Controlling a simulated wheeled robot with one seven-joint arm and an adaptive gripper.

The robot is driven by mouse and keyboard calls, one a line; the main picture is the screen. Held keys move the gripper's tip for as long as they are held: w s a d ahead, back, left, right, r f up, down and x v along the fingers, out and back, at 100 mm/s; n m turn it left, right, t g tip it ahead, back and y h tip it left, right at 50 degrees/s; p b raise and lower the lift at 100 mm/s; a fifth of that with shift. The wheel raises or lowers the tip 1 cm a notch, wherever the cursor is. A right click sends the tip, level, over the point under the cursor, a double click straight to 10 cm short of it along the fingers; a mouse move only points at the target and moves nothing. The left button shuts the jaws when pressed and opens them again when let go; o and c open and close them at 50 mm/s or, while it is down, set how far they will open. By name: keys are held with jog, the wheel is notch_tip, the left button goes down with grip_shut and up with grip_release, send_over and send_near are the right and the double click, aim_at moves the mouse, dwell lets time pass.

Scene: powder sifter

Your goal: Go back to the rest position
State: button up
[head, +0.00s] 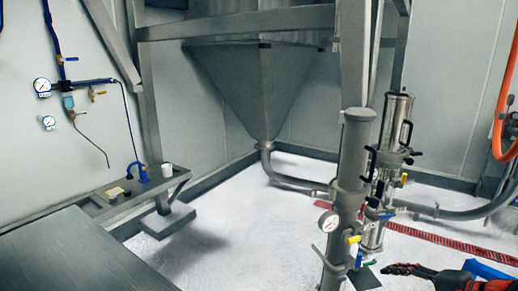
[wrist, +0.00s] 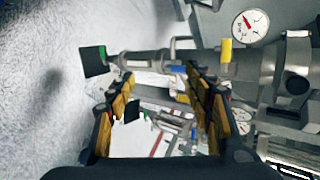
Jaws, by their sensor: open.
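My gripper (head: 398,270) shows at the bottom right of the head view, low over the white floor. In the wrist view my gripper (wrist: 165,85) has its two fingers apart, with yellow-brown pads and nothing held between them. Beyond the fingers lies the steel pipework with a round white gauge (wrist: 250,26) and a yellow valve handle (wrist: 226,50). In the head view the same kind of gauge (head: 329,221) sits on the upright steel pipe, to the left of my gripper. I cannot tell the exact gap between the fingers and the pipework.
A large steel hopper (head: 262,85) stands at the back centre. A steel cylinder (head: 396,118) with black handles stands at the right. A red floor strip (head: 440,240) crosses the floor. A grey table (head: 80,255) is at the lower left. The white floor (head: 235,230) is clear in the middle.

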jog(key=s+a+n+g+h+p, duration=0.3)
jog(key=s+a+n+g+h, duration=0.35)
jog(key=s, duration=0.85)
jog(key=s+a+r+n+t+p, duration=0.2)
jog(key=a+r+n+t+p, duration=0.1)
jog(key=a+r+n, duration=0.4)
jog(key=a+r, duration=0.1)
jog(key=a, duration=0.1)
jog(key=shift+s+a+y, duration=0.35)
jog(key=shift+a, duration=0.05)
jog(key=shift+c, duration=0.4)
